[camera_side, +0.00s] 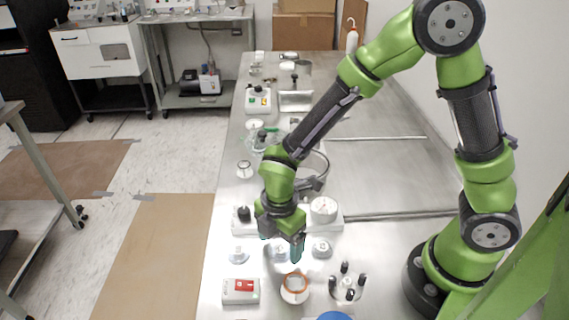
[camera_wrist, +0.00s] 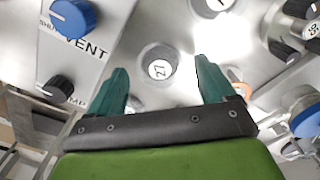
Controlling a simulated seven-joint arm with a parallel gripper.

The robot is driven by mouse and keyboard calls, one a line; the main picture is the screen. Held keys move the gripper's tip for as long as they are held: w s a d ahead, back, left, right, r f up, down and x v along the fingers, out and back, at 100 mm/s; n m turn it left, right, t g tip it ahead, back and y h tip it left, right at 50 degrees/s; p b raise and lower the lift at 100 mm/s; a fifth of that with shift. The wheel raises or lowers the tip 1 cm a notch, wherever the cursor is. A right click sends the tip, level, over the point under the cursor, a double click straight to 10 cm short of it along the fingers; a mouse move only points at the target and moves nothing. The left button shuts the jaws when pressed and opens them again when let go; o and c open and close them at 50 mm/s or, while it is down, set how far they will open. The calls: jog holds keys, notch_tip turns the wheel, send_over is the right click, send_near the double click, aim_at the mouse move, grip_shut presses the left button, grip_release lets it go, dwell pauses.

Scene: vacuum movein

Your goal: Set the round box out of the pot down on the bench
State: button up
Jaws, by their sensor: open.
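My gripper (camera_side: 282,244) is open and points down over the near part of the bench; its two teal fingers stand wide apart in the wrist view (camera_wrist: 162,88). Ahead of and between them is a round grey metal piece (camera_wrist: 158,66) with a white label reading 27 inside a darker ring. It looks like the round box seated in its pot, but I cannot clearly tell one from the other. In the side view the fingers partly hide this piece (camera_side: 280,251). The fingers hold nothing. The steel bench (camera_side: 222,272) lies below.
A second round metal piece (camera_side: 321,248) stands to the right and a small disc piece (camera_side: 239,255) to the left. An orange-ringed white piece (camera_side: 295,288), a black-capped post stand (camera_side: 347,287) and a red-labelled box (camera_side: 240,291) are nearer. A VENT panel (camera_wrist: 75,50) lies close on the left.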

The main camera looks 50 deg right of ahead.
aim_at(280, 248)
notch_tip(280, 248, up, 10)
jog(key=s+d+r+m+t+y, duration=0.1)
jog(key=s+d+r+m+t, duration=0.2)
jog(key=d+r+m, duration=0.3)
jog(key=s+d+r+m+t+y, duration=0.1)
jog(key=s+d+r+m+t, duration=0.2)
jog(key=m, duration=1.3)
jog(key=d+r+t, duration=0.1)
jog(key=d+r, duration=0.2)
jog(key=r, duration=0.1)
jog(key=shift+s+d, duration=0.15)
jog(key=shift+s, duration=0.25)
jog(key=shift+c, duration=0.2)
